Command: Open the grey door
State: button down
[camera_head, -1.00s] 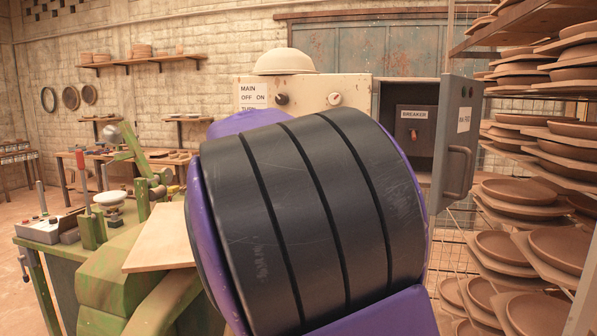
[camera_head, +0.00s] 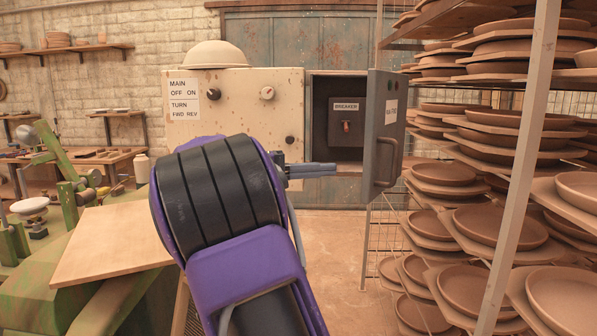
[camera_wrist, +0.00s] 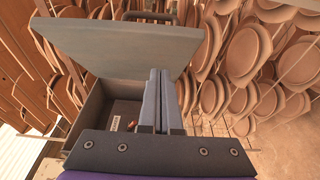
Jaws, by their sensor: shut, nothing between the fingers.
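The grey door (camera_head: 384,130) stands swung open on the right side of the control box, with its bar handle (camera_head: 386,162) on the outer face. Behind the opening, the compartment (camera_head: 322,100) shows a breaker panel with a red switch (camera_head: 346,126). My gripper (camera_head: 334,169) is shut and empty, pointing right at the height of the compartment's lower edge, in front of the opening and left of the handle. In the wrist view, the shut fingers (camera_wrist: 160,72) overlap the door panel (camera_wrist: 118,46); contact cannot be told. The handle (camera_wrist: 150,17) shows beyond the panel.
The cream control box (camera_head: 235,100) has knobs and labels, with a bowl (camera_head: 213,54) on top. A rack with clay plates (camera_head: 500,232) stands close to the door's right. A wooden board (camera_head: 110,242) is at the left. Floor shows below the door.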

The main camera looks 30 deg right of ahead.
jog(key=s+d, duration=0.1)
jog(key=s, duration=0.1)
jog(key=s+d, duration=0.2)
jog(key=shift+d, duration=0.1)
dwell(0.4)
